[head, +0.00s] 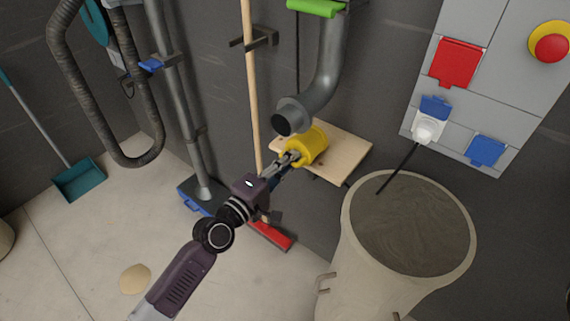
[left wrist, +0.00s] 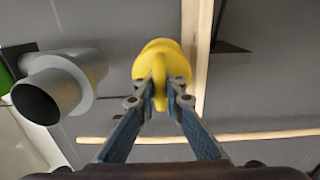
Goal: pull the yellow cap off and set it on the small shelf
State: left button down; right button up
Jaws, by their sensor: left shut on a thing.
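The yellow cap (head: 306,146) is off the grey pipe, whose dark open end (head: 290,116) faces out beside it. My left gripper (head: 292,156) is shut on the cap's grip tab. The left wrist view shows the cap (left wrist: 162,62) between the fingertips (left wrist: 160,98), with the open pipe end (left wrist: 38,102) apart to the left. In the head view the cap overlaps the small wooden shelf (head: 342,156) on the wall. I cannot tell whether the cap touches the shelf. My right gripper is not in view.
A broom (head: 252,80) leans upright left of the shelf. A large pale bin (head: 370,270) stands below right, and a plug with a black cable (head: 400,165) hangs above it. Much of the shelf's right part is bare.

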aim_at(301, 151)
pick_arm(q)
jog(key=shift+b+x, duration=0.45)
jog(key=shift+x, duration=1.65)
jog(key=shift+f+b+x, duration=0.15)
jog(key=shift+b+x, duration=0.1)
jog(key=shift+x, duration=0.5)
jog(key=shift+f+b+x, duration=0.1)
jog(key=shift+b+x, duration=0.1)
jog(key=shift+x, duration=0.6)
jog(key=shift+f, duration=0.2)
jog(key=shift+f+b, duration=0.1)
jog(key=shift+b, duration=0.2)
